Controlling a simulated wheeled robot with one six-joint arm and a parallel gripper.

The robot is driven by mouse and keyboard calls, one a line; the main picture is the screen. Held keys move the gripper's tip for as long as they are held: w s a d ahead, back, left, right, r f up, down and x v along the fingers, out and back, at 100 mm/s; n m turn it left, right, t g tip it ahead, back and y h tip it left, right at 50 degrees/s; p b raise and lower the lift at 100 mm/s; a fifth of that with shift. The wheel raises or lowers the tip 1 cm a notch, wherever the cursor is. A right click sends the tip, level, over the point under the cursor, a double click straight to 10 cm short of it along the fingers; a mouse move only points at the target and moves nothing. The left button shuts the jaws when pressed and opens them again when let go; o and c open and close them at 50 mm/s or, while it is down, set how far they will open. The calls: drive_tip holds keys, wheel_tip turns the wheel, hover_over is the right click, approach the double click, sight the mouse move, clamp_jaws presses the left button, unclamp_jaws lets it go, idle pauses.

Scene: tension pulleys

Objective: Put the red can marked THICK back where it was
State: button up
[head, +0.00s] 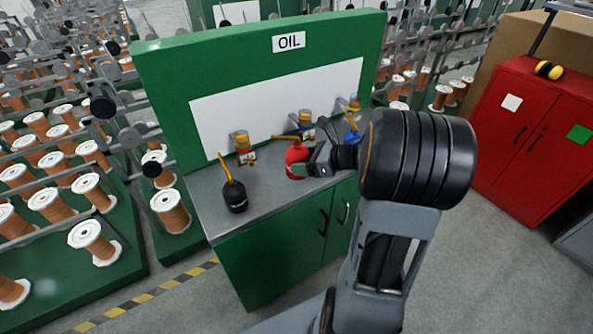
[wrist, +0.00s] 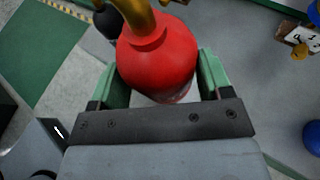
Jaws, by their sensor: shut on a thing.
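The red can (head: 296,157), with a yellow-brown spout, is over the grey top of the green OIL bench (head: 212,203). My gripper (head: 309,162) is shut on it from the right. In the wrist view the red can (wrist: 158,62) sits between the two green fingers of my gripper (wrist: 161,75), its spout toward the top edge. I cannot tell whether its base touches the bench top. No marking is readable on the can. A black can (head: 235,196) stands at the front left, and a blue can (head: 351,137) is at the right, partly behind my arm.
The bench top between the black and red cans is clear. Racks of copper spools (head: 87,240) stand left; a red cabinet (head: 527,135) stands right.

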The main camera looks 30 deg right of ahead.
drive_tip(key=w+f, duration=0.4)
drive_tip(key=w+d+f, duration=0.1)
drive_tip(key=w+f, duration=0.1)
drive_tip(key=shift+w+f, duration=0.3)
drive_tip(key=shift+f, duration=0.05)
drive_tip(key=shift+f+p, duration=0.3)
drive_tip(key=shift+f, duration=1.2)
drive_tip(key=shift+f+b, duration=0.2)
drive_tip(key=shift+b, duration=0.1)
drive_tip(key=o, duration=1.2)
drive_tip(key=shift+c, duration=0.2)
drive_tip(key=shift+r, duration=0.1)
